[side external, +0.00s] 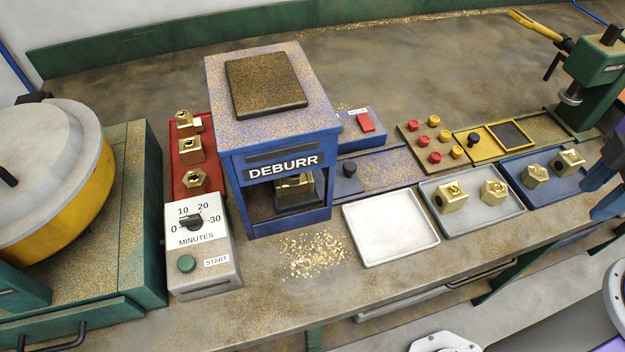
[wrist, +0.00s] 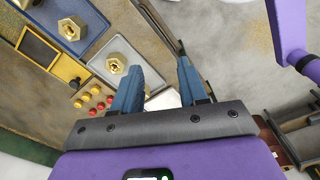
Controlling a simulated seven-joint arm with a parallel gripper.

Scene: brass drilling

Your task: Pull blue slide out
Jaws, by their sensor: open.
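The blue slide shows in the side external view as a dark knob (side external: 348,169) near the right side of the blue DEBURR machine (side external: 270,140), at the left end of a blue track (side external: 390,166) dusted with brass chips. How far the slide reaches inside the machine is hidden. A brass part (side external: 297,188) sits in the machine's opening. My gripper (wrist: 158,85) is open and empty in the wrist view. Its blue fingers (side external: 606,185) show at the right edge of the side view, far right of the knob and apart from it. The blue slide is not clearly visible in the wrist view.
An empty white tray (side external: 390,228) lies in front of the track. A grey tray (side external: 482,222) and a blue tray (side external: 580,187) hold brass parts. Behind are red and yellow pieces on a board (side external: 410,133), a yellow slide (side external: 484,146) and a green press (side external: 595,65).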

